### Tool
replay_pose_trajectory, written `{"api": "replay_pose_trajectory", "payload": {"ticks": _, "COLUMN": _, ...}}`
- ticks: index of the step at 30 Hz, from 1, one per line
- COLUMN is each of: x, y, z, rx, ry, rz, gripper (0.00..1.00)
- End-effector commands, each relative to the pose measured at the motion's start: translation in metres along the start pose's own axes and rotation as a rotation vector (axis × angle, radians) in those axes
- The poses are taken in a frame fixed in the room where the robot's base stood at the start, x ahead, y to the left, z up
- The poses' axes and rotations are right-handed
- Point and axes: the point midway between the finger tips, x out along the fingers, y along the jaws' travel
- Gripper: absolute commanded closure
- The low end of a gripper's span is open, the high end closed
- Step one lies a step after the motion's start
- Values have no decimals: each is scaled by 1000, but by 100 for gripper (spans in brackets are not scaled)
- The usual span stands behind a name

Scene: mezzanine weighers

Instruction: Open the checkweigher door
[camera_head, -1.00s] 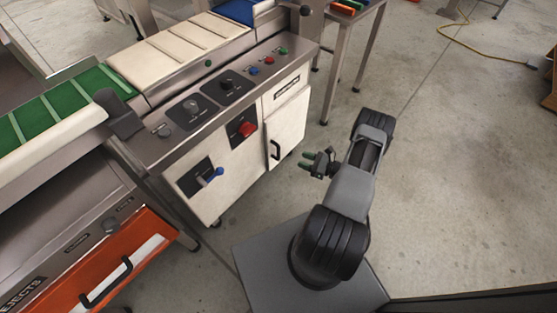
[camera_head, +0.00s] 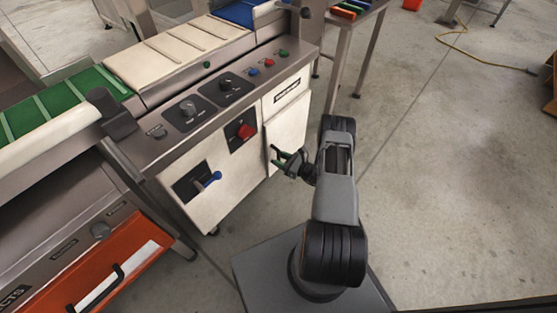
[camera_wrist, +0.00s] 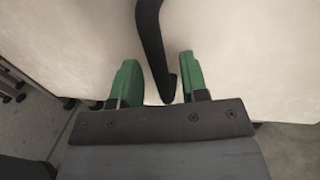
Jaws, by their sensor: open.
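The checkweigher door (camera_head: 288,127) is a pale panel at the right end of the machine's front, and it looks closed. Its black handle is mostly hidden behind my gripper (camera_head: 282,161) in the head view. In the wrist view the dark handle (camera_wrist: 150,40) comes down from the top, and its lower end lies between the green fingertips of my gripper (camera_wrist: 160,75). The fingers are open, with a gap on each side of the handle. The pale door surface (camera_wrist: 230,40) fills most of the wrist view behind it.
A red knob (camera_head: 245,131) and a blue-handled lever (camera_head: 210,179) sit on the front left of the door. An orange rejects drawer (camera_head: 130,250) is at lower left. A metal-legged table (camera_head: 345,50) stands behind at the right. Open concrete floor (camera_head: 450,170) lies right.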

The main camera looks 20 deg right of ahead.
Motion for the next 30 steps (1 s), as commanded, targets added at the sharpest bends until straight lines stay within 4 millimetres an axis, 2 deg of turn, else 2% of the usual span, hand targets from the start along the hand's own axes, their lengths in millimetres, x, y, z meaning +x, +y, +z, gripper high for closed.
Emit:
{"api": "replay_pose_trajectory", "payload": {"ticks": 6, "x": 11, "y": 0, "z": 0, "rx": -1, "ry": 0, "rz": 1, "gripper": 59}}
{"api": "replay_pose_trajectory", "payload": {"ticks": 15, "x": 12, "y": 0, "z": 0, "rx": 0, "ry": 0, "rz": 0, "gripper": 60}}
{"api": "replay_pose_trajectory", "payload": {"ticks": 27, "x": 11, "y": 0, "z": 0, "rx": 0, "ry": 0, "rz": 1, "gripper": 98}}
{"api": "replay_pose_trajectory", "payload": {"ticks": 30, "x": 11, "y": 0, "z": 0, "rx": 0, "ry": 0, "rz": 1, "gripper": 100}}
